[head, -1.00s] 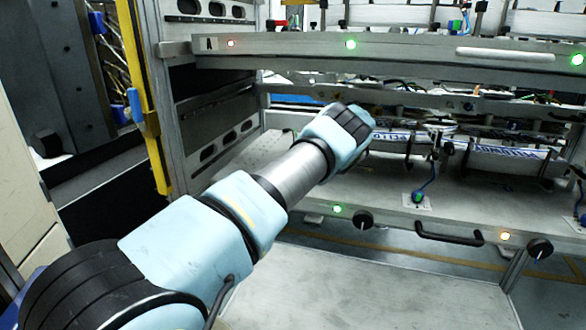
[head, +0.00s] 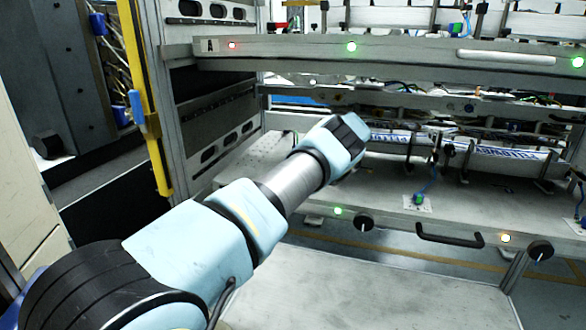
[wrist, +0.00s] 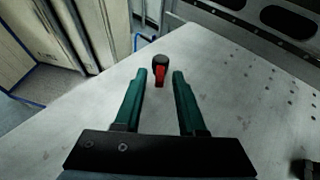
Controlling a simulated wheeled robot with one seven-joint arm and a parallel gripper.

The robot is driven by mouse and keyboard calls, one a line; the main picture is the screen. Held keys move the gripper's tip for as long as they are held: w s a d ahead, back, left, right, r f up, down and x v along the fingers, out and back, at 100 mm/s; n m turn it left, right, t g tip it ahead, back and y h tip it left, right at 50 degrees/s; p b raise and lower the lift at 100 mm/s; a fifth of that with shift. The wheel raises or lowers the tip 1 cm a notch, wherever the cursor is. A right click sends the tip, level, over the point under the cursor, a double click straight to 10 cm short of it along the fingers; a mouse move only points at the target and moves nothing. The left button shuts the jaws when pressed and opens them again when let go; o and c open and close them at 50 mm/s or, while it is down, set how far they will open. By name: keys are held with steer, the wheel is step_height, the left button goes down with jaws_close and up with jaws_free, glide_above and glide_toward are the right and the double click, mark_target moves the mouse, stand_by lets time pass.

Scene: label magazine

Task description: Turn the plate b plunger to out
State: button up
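A black knob with a red pointer or lever (wrist: 160,70), which looks like a plunger, stands on a bare grey plate (wrist: 225,70) in the wrist view. No letter shows near it there. My gripper (wrist: 158,80) is open, with its two green fingers on either side of the line to the knob. The knob shows between and just beyond the fingertips; I cannot tell whether they touch it. Nothing is held. In the head view my gripper is hidden behind my own arm, and I cannot make out this red-marked knob.
The upper shelf bar (head: 400,48) is labelled A and carries red and green lights. The lower shelf (head: 390,205) has a black handle (head: 450,238) and round black knobs (head: 364,222) (head: 540,250) along its front. A yellow post (head: 146,100) stands at left. Open floor lies in front.

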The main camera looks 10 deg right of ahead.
steer(key=shift+o, duration=0.2)
step_height(320, 180, up, 10)
steer(key=p, duration=0.7)
